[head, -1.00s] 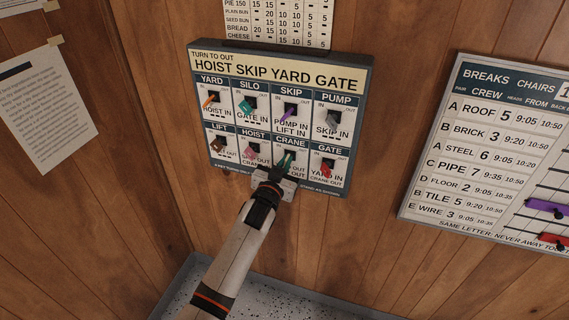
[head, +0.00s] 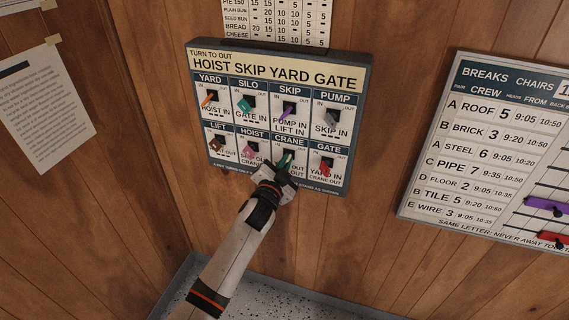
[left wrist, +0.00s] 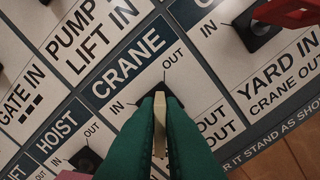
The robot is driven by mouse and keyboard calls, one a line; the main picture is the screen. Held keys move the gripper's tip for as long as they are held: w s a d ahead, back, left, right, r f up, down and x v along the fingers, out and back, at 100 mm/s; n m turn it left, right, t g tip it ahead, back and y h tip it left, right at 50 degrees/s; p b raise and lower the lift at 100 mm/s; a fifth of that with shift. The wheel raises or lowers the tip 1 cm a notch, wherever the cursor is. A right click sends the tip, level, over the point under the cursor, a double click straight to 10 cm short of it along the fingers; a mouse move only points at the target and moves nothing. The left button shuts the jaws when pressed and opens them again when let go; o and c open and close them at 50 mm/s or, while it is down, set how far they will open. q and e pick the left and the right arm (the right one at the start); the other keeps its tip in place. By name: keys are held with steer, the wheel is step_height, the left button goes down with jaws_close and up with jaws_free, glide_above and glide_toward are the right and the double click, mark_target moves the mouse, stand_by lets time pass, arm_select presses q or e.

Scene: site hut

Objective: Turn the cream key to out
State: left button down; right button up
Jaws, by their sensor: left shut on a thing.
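The key panel (head: 351,130) hangs on the wooden wall, with two rows of labelled keys, each with IN and OUT marks. My left gripper (head: 286,161) is at the CRANE position in the lower row. In the left wrist view its green fingers (left wrist: 160,135) are shut on the cream key (left wrist: 159,130), a narrow strip of which shows between them. The strip runs roughly toward the OUT line above it, and the IN line is to its left. The fingers hide much of the key, so its exact angle is unclear. My right gripper is not in view.
The red GATE key (head: 327,167) is close on the right and the pink HOIST key (head: 250,152) close on the left. The purple SKIP key (head: 286,111) is above. A breaks board (head: 430,215) hangs farther right. The wall below the panel is clear.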

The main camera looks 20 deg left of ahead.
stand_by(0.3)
arm_select(q)
steer(key=c, duration=1.6)
jaws_free()
steer(key=shift+o, duration=0.2)
steer(key=shift+s, duration=0.1)
steer(key=s+b, duration=0.1)
steer(key=s, duration=1)
steer(key=shift+s+a+b, duration=0.2)
steer(key=shift+s+b, duration=0.15)
steer(key=shift+s, duration=0.05)
steer(key=shift+f, duration=0.1)
